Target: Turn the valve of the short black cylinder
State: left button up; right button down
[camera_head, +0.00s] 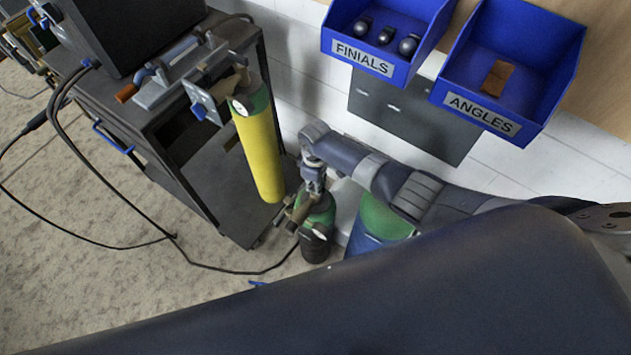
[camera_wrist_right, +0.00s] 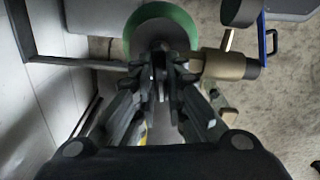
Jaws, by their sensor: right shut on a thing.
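The short black cylinder (camera_head: 315,246) stands on the floor at the middle of the head view, with a green shoulder (camera_head: 318,218) and a valve fitting (camera_head: 299,211) on top. My right gripper (camera_head: 313,184) reaches down onto this valve from above. In the right wrist view the gripper (camera_wrist_right: 160,85) has its fingers closed together on the valve, above the round green shoulder (camera_wrist_right: 168,20). A tan valve fitting (camera_wrist_right: 228,64) sticks out to the right of the fingers. The fingers hide the part they grip. My left gripper is not in view.
A tall yellow cylinder (camera_head: 258,150) stands left of the black one, against a dark cart (camera_head: 150,140). A blue cylinder with green top (camera_head: 383,220) is close on the right. Blue bins (camera_head: 380,70) hang above. A black cable (camera_head: 200,268) runs along the carpet.

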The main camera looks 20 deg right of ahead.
jog(key=shift+m+p, duration=0.3)
jog(key=shift+m, duration=0.7)
jog(key=c, duration=1.7)
grip_release()
jog(key=shift+o, duration=0.2)
notch_tip(320, 180, up, 12)
